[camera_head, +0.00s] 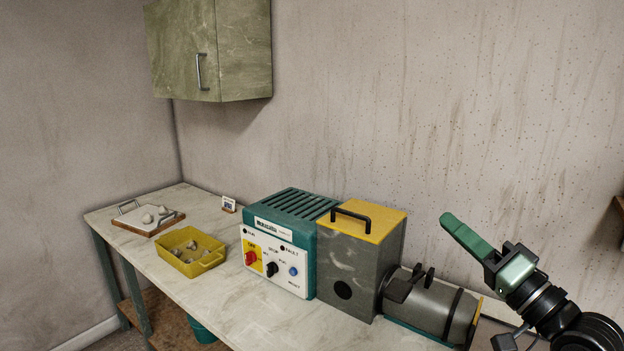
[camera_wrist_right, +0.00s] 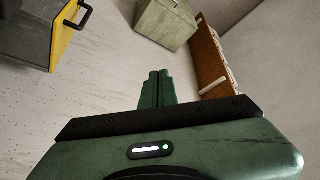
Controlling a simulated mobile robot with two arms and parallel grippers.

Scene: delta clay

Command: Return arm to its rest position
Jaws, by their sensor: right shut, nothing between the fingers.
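My right gripper (camera_head: 447,221) is raised at the right of the head view, above and to the right of the grey cylinder of the machine. Its green fingers point up and to the left, and they are shut with nothing between them. In the right wrist view the two fingers (camera_wrist_right: 158,88) lie side by side, closed, in front of the wall. My right arm comes in from the lower right corner. My left gripper does not show in either view.
A worktable (camera_head: 228,312) carries a teal control box (camera_head: 284,241), a grey machine with a yellow lid (camera_head: 370,221), a yellow tray (camera_head: 172,257) with several lumps, and a white board (camera_head: 135,220). A green wall cabinet (camera_head: 190,50) hangs at upper left. Air around my right gripper is clear.

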